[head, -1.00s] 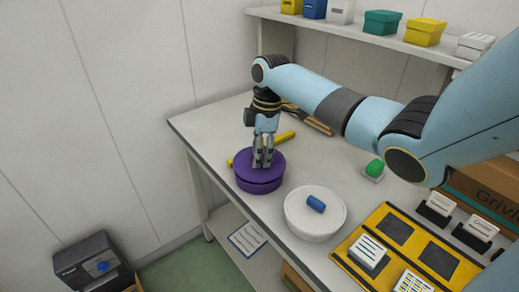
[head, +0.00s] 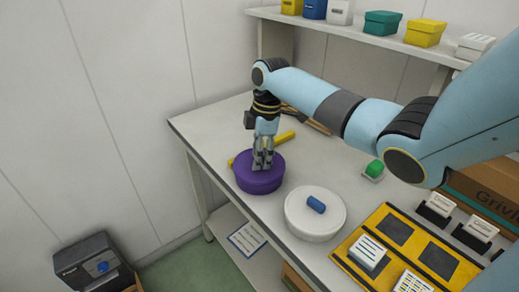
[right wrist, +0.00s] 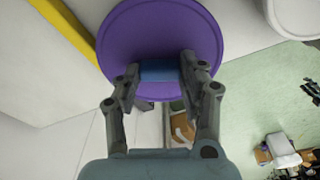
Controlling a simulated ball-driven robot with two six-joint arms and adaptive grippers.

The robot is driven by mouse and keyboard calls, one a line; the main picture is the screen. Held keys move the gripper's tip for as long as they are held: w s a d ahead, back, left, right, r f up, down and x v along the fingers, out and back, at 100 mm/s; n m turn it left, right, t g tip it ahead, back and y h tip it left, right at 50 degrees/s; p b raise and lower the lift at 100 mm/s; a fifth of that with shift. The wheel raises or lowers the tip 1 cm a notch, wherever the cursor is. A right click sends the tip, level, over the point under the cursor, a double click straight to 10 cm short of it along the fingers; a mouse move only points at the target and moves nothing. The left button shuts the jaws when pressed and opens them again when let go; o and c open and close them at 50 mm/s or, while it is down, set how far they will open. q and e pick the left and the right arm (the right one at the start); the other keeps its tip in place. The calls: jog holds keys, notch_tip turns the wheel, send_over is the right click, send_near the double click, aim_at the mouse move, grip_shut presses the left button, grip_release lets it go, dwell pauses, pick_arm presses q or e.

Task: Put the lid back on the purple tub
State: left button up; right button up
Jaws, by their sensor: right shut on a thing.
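The purple tub (head: 258,187) stands on the table near its left edge. Its purple lid (head: 245,162) lies level on top of the tub, with no clear gap between them. My right gripper (head: 263,167) points down from above, at the lid's middle. In the right wrist view, my right gripper (right wrist: 160,75) is shut on the blue handle (right wrist: 160,71) of the round purple lid (right wrist: 165,28). The lid hides the tub there. My left gripper is not in view.
A white tub (head: 313,226) with a blue-handled lid stands just right of the purple tub. A yellow bar (head: 285,136) lies behind the purple tub. A yellow tray (head: 345,264) and a green block (head: 375,168) are farther right. The table's front-left edge is close.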

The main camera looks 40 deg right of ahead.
jog(key=shift+f+p, duration=0.15)
jog(key=shift+p, duration=0.55)
dwell(1.7)
jog(key=o, duration=0.8)
jog(key=shift+c, duration=0.2)
jog(key=shift+o, duration=0.4)
jog(key=o, duration=0.4)
notch_tip(320, 180, up, 7)
jog(key=p, duration=0.7)
